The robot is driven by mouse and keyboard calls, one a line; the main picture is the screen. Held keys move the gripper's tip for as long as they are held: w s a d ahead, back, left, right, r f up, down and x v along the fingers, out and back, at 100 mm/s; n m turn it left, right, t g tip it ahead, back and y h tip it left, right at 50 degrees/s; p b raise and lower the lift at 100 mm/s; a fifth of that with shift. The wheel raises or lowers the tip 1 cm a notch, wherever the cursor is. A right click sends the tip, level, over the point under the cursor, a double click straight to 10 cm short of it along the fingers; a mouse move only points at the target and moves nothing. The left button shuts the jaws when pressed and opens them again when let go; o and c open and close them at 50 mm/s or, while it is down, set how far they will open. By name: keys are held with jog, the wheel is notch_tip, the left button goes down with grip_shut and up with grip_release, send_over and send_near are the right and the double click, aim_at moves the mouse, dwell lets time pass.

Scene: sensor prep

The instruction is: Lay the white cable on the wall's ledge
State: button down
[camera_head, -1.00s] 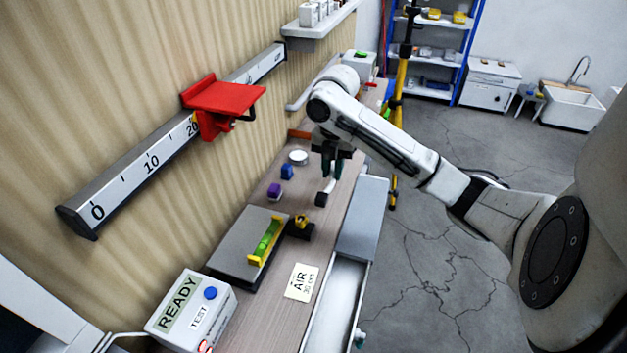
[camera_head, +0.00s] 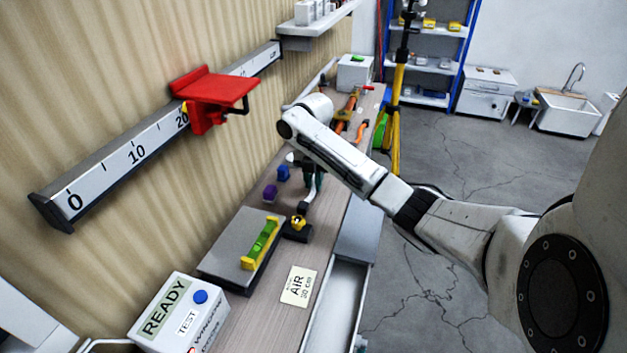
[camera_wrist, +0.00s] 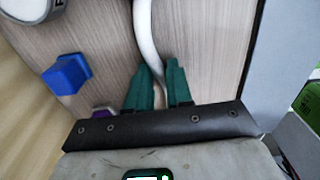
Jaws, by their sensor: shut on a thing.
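The white cable (camera_head: 308,197) hangs from my gripper (camera_head: 313,183) over the wooden bench, a dark end piece at its lower end. In the wrist view the cable (camera_wrist: 146,30) runs up the picture from between the green fingertips (camera_wrist: 158,68), which are shut on it. Whether its far part touches the bench I cannot tell. The wall's ledge (camera_head: 320,27) is a pale shelf at the top of the head view, with several small white boxes on it. It is well apart from my gripper, beyond my arm.
A red bracket (camera_head: 215,92) juts from the wall rail (camera_head: 118,150). Blue (camera_head: 283,173) and purple (camera_head: 270,193) blocks, a green-and-yellow level (camera_head: 262,243) on a grey plate and a READY box (camera_head: 178,312) are on the bench. An open drawer (camera_head: 335,300) juts out in front.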

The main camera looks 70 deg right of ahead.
aim_at(313, 183)
jog(key=shift+f, duration=0.2)
jog(key=c, duration=1)
grip_release()
jog(key=shift+r+p, duration=1.15)
jog(key=shift+r, duration=5.05)
